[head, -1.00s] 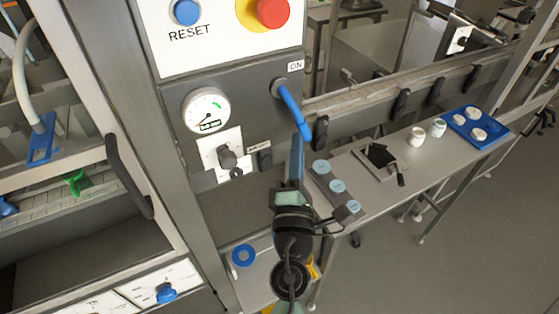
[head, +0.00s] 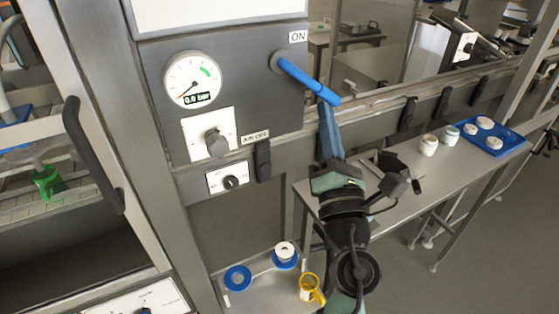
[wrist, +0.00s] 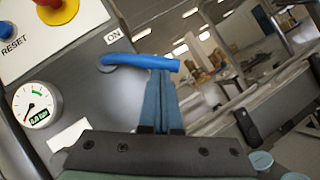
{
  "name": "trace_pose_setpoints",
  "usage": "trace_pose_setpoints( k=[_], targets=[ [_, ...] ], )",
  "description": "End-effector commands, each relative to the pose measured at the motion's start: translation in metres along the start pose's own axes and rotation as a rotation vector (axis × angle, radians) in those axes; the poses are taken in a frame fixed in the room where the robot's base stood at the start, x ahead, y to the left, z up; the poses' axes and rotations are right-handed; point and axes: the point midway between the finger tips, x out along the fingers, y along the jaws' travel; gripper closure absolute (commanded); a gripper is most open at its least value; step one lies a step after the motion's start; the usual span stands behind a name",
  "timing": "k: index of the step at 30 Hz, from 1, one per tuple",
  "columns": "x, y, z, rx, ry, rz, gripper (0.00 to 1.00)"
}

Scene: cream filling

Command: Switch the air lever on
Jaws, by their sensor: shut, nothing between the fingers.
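The blue air lever (head: 305,76) is mounted on the grey panel, below the ON label (head: 298,37). It slopes down to the right in the head view. In the wrist view the lever (wrist: 135,62) lies across, just beyond my fingertips. My gripper (head: 327,108) is shut and empty, its blue fingers pointing up under the lever's outer end. In the wrist view the shut fingertips (wrist: 160,75) meet the lever's underside near its free end; I cannot tell whether they touch. The pressure gauge (head: 192,80) reads 0.0 bar.
A grey knob (head: 216,143) sits below the gauge, near a black handle (head: 262,160). A side table (head: 375,208) stands at right with white jars (head: 428,145) and a blue tray (head: 508,145). Below are a blue ring (head: 238,278) and a yellow-handled item (head: 311,289).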

Motion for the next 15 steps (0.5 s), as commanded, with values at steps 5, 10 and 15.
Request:
trace_pose_setpoints(
  k=[5, 10, 15],
  targets=[
    [0.005, -0.011, 0.009, -0.143, -0.005, 0.097, 1.00],
    [0.013, -0.012, 0.021, -0.274, -0.002, 0.183, 1.00],
    [0.022, -0.010, 0.033, -0.386, -0.001, 0.258, 1.00]
  ],
)
